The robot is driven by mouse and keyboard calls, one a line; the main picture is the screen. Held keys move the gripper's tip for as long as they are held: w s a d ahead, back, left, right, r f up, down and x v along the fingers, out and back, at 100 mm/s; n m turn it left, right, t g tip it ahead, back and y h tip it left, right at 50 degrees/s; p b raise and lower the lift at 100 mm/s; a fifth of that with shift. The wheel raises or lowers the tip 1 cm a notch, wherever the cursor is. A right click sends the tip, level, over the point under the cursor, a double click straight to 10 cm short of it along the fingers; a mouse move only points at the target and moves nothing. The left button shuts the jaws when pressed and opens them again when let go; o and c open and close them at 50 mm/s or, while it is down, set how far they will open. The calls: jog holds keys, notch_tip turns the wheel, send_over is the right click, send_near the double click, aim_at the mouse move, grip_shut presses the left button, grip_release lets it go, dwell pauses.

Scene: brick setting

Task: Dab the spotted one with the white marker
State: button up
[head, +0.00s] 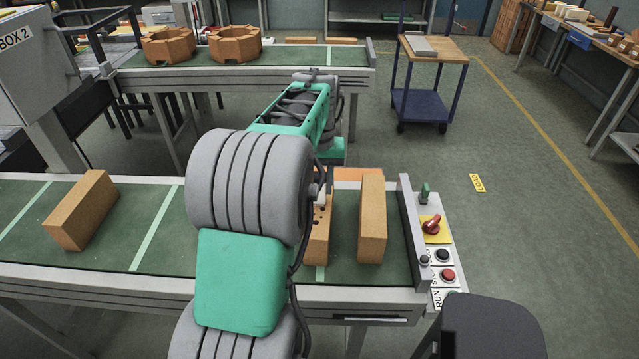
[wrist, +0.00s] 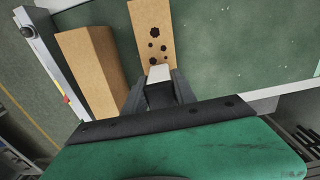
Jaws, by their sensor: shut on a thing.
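The spotted brick (wrist: 152,25) is tan with several dark spots on its top face. In the head view it (head: 318,245) is partly hidden behind my arm. My gripper (wrist: 160,90) is shut on the white marker (wrist: 159,74). In the wrist view the marker's pale end overlaps the near end of the spotted brick, just short of the spots. I cannot tell whether it touches the brick. In the head view my arm hides most of the gripper and the marker.
A plain brick (head: 372,220) stands close beside the spotted one; it also shows in the wrist view (wrist: 88,65). Another plain brick (head: 80,210) lies at the belt's left. A control panel (head: 432,240) with knobs and buttons closes the belt's right end. The green belt (head: 150,215) between is mostly bare.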

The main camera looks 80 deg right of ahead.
jog(key=shift+r+p, duration=2.45)
jog(key=shift+r, duration=1)
